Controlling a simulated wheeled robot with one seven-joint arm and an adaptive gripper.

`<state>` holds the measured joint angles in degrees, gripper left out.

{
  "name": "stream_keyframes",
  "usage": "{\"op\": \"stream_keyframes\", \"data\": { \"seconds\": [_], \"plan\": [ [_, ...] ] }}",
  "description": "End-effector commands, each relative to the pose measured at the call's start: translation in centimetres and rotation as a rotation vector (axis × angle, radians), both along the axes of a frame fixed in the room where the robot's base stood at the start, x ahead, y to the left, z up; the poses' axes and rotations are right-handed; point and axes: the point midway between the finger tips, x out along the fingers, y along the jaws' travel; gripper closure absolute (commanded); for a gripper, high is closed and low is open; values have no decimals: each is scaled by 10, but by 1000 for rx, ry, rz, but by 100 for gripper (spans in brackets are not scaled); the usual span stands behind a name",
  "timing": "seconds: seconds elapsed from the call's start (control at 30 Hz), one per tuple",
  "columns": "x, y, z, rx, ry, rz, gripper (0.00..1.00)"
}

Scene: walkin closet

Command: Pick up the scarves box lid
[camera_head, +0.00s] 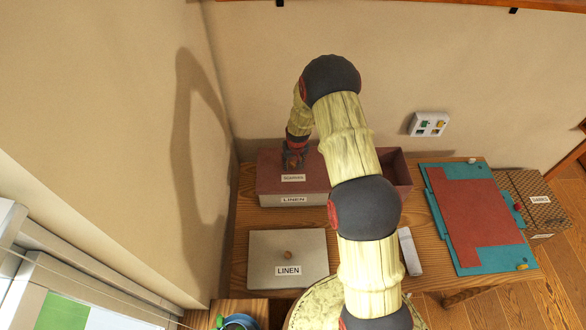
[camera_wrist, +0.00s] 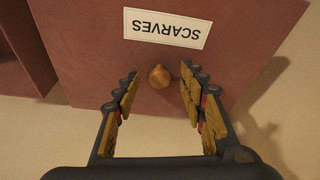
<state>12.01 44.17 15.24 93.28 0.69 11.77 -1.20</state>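The scarves lid is reddish-brown with a white SCARVES label, and it lies on top of a pale box (camera_head: 265,200) whose front label reads LINEN. The scarves lid (camera_head: 270,170) also fills much of the wrist view (camera_wrist: 230,70), where its round wooden knob (camera_wrist: 159,76) shows. My gripper (camera_head: 293,160) is over the lid. In the wrist view, my gripper (camera_wrist: 160,88) is open, with a finger on each side of the knob and gaps between. In the head view the knob is hidden by my gripper.
An open reddish-brown box (camera_head: 402,178) stands right of the pale box, partly behind my arm. A grey LINEN lid (camera_head: 270,248) with a knob lies in front. A teal and red board (camera_head: 475,215) and a patterned labelled box (camera_head: 538,190) are at right. A wall (camera_head: 400,70) stands behind.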

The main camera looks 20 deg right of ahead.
Motion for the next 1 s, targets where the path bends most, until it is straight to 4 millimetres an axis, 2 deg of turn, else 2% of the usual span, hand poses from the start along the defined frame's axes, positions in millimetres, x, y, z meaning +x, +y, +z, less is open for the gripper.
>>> {"op": "stream_keyframes", "data": {
  "seconds": [0.7, 1.0],
  "plan": [
    [0, 0, 0, 0, 0, 0, 100],
    [0, 0, 1, 0, -1, 0, 100]
  ]
}}
